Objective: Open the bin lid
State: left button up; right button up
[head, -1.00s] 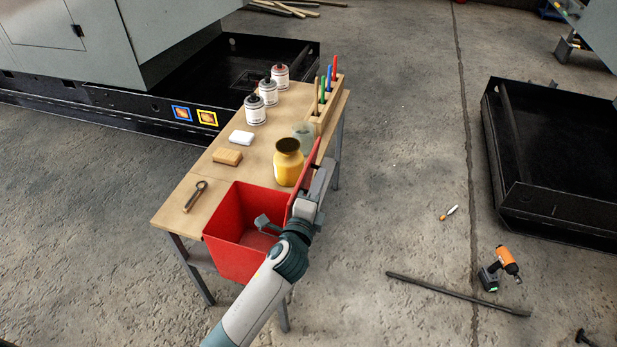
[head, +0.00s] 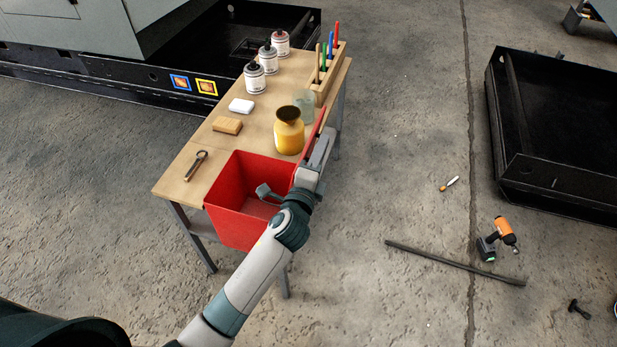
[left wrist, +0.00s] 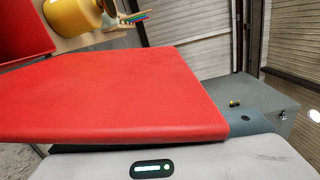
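The red bin (head: 237,215) stands at the near end of the workbench, and its inside shows from above. Its red lid (head: 311,146) is swung up and stands steeply at the bin's right side; it fills much of the left wrist view (left wrist: 110,95). My left arm reaches past the front of the bin, and my left gripper (head: 320,150) is along the outer right face of the lid. Its fingertips are largely hidden, so I cannot tell whether they are open or shut. My right gripper is in neither view.
A yellow jar (head: 288,133) stands close behind the lid, with a translucent cup (head: 304,103) beyond it. A drill (head: 497,240) and rod (head: 455,264) lie on the floor.

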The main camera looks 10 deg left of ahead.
pick_arm(q)
jog(key=s+a+b, duration=0.1)
jog(key=s+b, duration=0.3)
jog(key=s, duration=1.3)
jog(key=shift+a, duration=0.15)
notch_tip(320, 180, down, 32)
jog(key=s+a+n+g, duration=0.2)
jog(key=s+n+g, duration=0.1)
jog(key=n+g, duration=0.25)
jog(key=s+a+f+n+g, duration=0.2)
jog(key=s+f, duration=0.3)
jog(key=f, duration=0.4)
jog(key=s+a+f+n+g, duration=0.25)
jog(key=s+f, duration=0.25)
jog(key=f, duration=0.3)
jog(key=s+a+f+n+g, duration=0.2)
jog(key=s+f, duration=0.3)
jog(key=s, duration=0.5)
jog(key=s+a+f+n+g, duration=0.2)
jog(key=s+f, duration=0.4)
jog(key=s, duration=0.3)
jog(key=s+a+f+n+g+y, duration=0.1)
jog(key=s+f, duration=0.4)
jog(key=s, duration=0.5)
jog(key=a+n+g, duration=0.1)
jog(key=n+g, duration=0.1)
jog(key=shift+s+a+f+n, duration=0.15)
jog(key=shift+s+a+n, duration=0.1)
jog(key=shift+s+n, duration=0.15)
